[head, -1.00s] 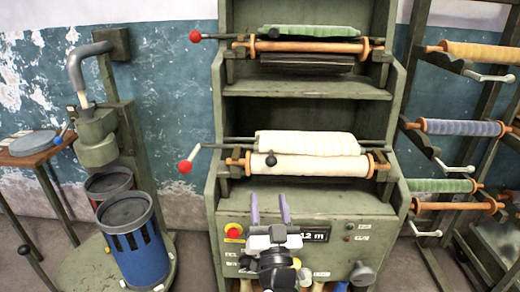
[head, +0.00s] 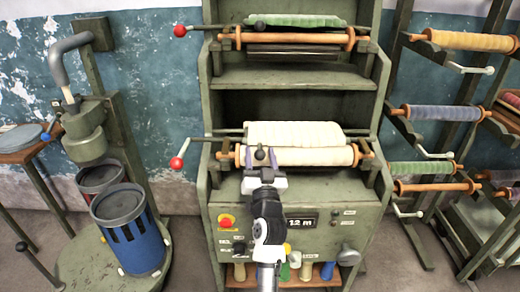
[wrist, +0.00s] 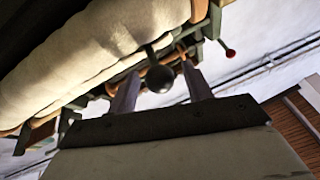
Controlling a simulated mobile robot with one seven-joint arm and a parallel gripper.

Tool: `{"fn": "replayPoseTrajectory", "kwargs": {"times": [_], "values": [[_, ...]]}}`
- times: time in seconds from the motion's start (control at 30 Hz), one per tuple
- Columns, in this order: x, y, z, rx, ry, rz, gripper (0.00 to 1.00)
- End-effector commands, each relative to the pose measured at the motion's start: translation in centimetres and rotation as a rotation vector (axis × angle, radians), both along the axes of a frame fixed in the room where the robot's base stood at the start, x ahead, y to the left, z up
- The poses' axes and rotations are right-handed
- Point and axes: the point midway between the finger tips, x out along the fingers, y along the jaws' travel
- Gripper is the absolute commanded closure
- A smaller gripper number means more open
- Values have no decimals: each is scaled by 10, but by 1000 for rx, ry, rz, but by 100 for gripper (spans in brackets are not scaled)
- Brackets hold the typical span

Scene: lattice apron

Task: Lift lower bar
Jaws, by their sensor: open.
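The lower bar (head: 218,139) is a thin dark bar across the lower bay of the green machine (head: 300,77), behind a cream cloth roll (head: 318,156) on an orange roller. A red ball (head: 177,163) is on a lever at its left end. A dark round knob (head: 260,155) sits in front of the roll; it also shows in the wrist view (wrist: 159,79). My gripper (head: 258,153) is open, its two pale purple fingers on either side of the knob. In the wrist view my gripper (wrist: 161,69) shows gaps beside the knob. The fingers' contact cannot be told.
An upper bar with a red ball (head: 180,31) and a green roll (head: 300,20) is above. A control panel (head: 300,222) is below. A blue bin (head: 130,230) stands left. A rack with several rolls (head: 440,112) is at right.

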Motion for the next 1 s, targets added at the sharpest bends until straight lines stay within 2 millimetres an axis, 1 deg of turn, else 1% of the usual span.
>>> {"fn": "replayPoseTrajectory", "kwargs": {"times": [0.13, 0.37, 0.47, 0.77, 1.0], "values": [[7, 1, 3, 0, 0, 0, 50], [7, 1, 2, 0, 0, 0, 50], [7, 1, 3, 0, 0, 0, 60], [7, 1, 2, 0, 0, 0, 100], [7, 1, 4, 0, 0, 0, 100]]}}
